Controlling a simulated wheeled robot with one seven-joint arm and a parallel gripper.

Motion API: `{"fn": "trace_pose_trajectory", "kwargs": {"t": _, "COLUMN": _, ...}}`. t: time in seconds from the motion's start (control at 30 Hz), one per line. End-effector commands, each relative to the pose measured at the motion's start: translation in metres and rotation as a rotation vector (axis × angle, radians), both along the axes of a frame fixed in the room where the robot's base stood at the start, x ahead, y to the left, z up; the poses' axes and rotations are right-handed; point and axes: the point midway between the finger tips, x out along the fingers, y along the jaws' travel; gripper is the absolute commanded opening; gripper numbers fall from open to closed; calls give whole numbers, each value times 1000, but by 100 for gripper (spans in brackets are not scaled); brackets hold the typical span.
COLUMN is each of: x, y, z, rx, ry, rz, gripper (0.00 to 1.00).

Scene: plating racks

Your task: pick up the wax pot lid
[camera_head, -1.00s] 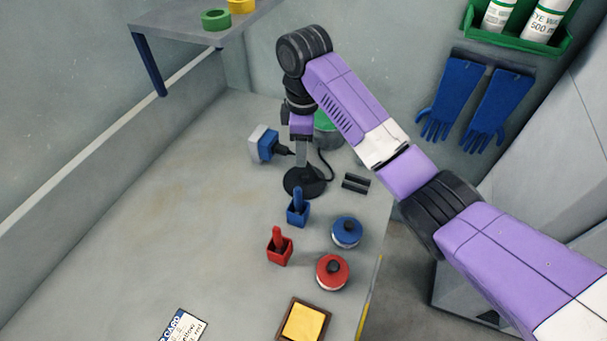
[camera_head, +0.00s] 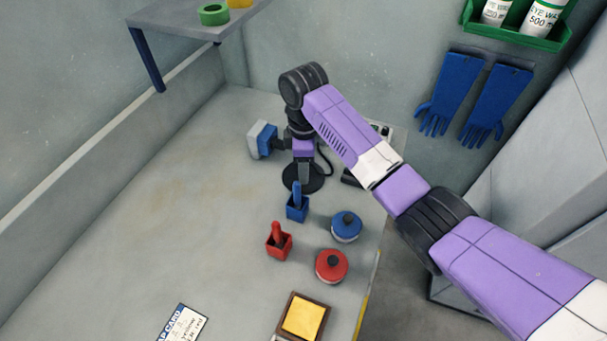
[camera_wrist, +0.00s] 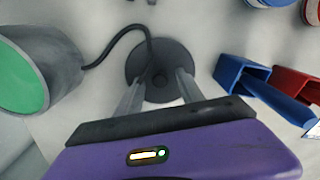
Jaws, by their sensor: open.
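The wax pot lid, a dark round disc with a small centre knob, lies flat on the bench in the head view (camera_head: 316,184). It also shows in the wrist view (camera_wrist: 158,56). My gripper (camera_wrist: 158,88) is open and points down over the lid, with one finger on each side of the knob. It also shows in the head view (camera_head: 304,181), where it partly covers the lid. Contact between fingers and lid cannot be told. The grey pot with a green inside (camera_wrist: 28,75) stands beside the lid, a cable running from it; my arm hides it in the head view.
A blue holder (camera_head: 297,209) and a red holder (camera_head: 278,245) with handles stand in front of the lid. A blue-topped tin (camera_head: 346,226), a red-topped tin (camera_head: 331,265) and a yellow pad (camera_head: 304,317) are nearer. The bench's left is clear.

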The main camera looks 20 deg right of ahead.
Motion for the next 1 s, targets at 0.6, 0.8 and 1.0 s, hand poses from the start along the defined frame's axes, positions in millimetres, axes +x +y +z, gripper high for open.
{"fn": "trace_pose_trajectory", "kwargs": {"t": 0.6, "x": 0, "y": 0, "z": 1, "rx": 0, "ry": -1, "rz": -1, "gripper": 0}}
{"fn": "trace_pose_trajectory", "kwargs": {"t": 0.8, "x": 1, "y": 0, "z": 8, "rx": 0, "ry": -2, "rz": -1, "gripper": 0}}
{"fn": "trace_pose_trajectory", "kwargs": {"t": 1.0, "x": 1, "y": 0, "z": 32, "rx": -1, "ry": -4, "rz": 0, "gripper": 0}}
